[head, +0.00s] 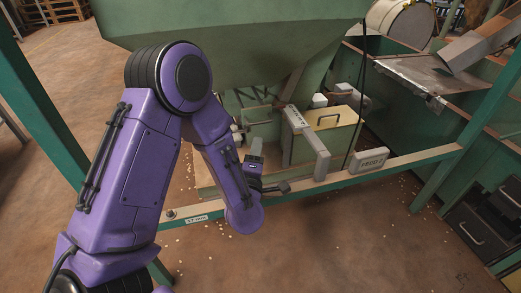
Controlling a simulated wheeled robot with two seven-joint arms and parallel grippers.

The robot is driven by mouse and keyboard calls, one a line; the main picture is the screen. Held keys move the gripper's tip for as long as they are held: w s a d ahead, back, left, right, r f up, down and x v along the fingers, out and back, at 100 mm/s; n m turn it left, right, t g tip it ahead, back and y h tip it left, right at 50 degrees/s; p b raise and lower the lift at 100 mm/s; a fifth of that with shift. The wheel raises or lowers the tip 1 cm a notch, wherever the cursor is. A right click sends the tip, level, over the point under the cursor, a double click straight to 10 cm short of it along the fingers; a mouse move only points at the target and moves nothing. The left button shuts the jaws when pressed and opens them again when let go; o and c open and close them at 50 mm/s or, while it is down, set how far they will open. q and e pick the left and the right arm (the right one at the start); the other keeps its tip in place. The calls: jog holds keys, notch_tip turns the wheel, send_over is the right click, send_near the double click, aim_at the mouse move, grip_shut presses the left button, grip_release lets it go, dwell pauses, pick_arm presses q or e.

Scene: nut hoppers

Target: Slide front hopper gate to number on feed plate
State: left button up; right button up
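The big green front hopper (235,45) hangs across the top of the head view. The feed plate (368,161) is a pale plate on the green rail and seems to read "FEED 2". My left gripper (268,180) is at the end of the purple arm, left of the grey block, by the rail. Its fingers are small and partly hidden by the wrist, so their opening is unclear. My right gripper is out of view.
A green frame rail (420,155) runs across the front, with a small white label (196,219) at its left. A thin black cable hangs at centre right. Dark drawers (480,235) stand at right. Small nuts litter the floor.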

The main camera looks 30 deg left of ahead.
aim_at(261, 123)
pick_arm(q)
jog(key=shift+n, duration=0.4)
jog(key=x, duration=0.3)
jog(key=b+x, duration=0.1)
jog(key=x, duration=0.3)
jog(key=r+x, duration=0.1)
jog(key=x, duration=0.3)
jog(key=shift+s, duration=0.15)
grip_shut()
